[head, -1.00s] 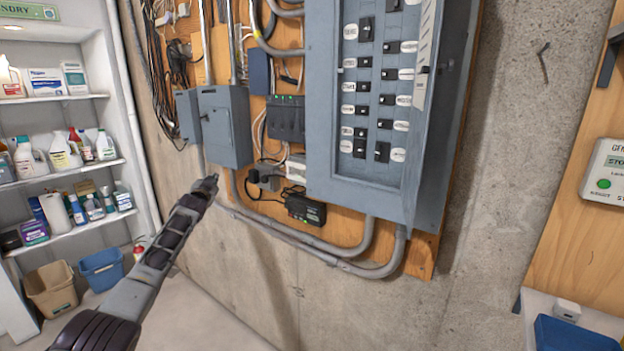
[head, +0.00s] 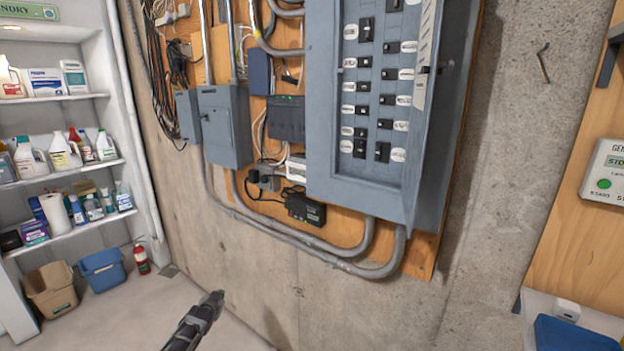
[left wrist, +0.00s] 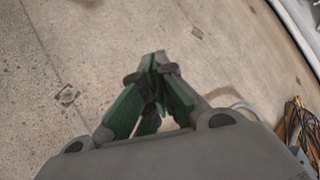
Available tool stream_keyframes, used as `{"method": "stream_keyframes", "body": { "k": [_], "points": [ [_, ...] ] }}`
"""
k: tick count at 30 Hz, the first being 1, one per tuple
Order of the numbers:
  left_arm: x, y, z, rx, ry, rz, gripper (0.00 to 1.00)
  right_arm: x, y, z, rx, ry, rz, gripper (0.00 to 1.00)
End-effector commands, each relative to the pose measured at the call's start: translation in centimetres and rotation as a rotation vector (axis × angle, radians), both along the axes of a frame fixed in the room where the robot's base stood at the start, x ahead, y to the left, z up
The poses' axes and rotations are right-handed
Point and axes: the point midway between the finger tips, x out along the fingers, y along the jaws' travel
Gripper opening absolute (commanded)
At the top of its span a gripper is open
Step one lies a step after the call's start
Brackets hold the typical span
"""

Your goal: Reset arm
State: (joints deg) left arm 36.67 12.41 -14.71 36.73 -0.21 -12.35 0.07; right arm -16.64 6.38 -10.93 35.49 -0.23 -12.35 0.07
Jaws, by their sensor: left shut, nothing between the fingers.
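My left gripper (head: 212,300) is low in the head view, in front of the bare concrete wall and floor, below the electrical panel. In the left wrist view its green-padded fingers (left wrist: 158,68) come together at the tips, shut with nothing between them, over the concrete floor. It touches nothing that I can see. My right gripper is not in view.
A grey breaker panel (head: 372,190) is open on a plywood board, with conduits (head: 330,258) looping beneath it. Shelves of bottles (head: 62,154) stand at left, with a blue bin (head: 102,270) and a fire extinguisher (head: 141,260). The lower wall is clear.

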Motion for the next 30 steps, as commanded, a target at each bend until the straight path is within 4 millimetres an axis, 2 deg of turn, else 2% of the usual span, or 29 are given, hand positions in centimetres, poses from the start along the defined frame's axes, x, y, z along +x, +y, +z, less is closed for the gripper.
{"method": "stream_keyframes", "body": {
  "k": [1, 3, 8, 15, 23, 30],
  "points": [
    [-1.5, -0.2, -2.3, -0.006, 0.030, 0.002, 0.00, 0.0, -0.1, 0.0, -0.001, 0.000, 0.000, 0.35],
    [-3.4, -0.4, -5.0, -0.013, 0.064, 0.004, 0.00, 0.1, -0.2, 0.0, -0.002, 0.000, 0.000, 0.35],
    [-7.9, -0.8, -10.8, -0.026, 0.142, 0.011, 0.00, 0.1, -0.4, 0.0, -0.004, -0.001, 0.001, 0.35],
    [-15.6, -1.6, -18.7, -0.048, 0.260, 0.021, 0.00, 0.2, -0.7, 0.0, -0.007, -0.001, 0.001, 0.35],
    [-25.0, -2.6, -26.3, -0.068, 0.384, 0.030, 0.00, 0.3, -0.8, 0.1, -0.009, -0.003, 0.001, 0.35],
    [-34.3, -3.6, -32.1, -0.084, 0.499, 0.038, 0.00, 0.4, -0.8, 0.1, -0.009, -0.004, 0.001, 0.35]
  ]
}}
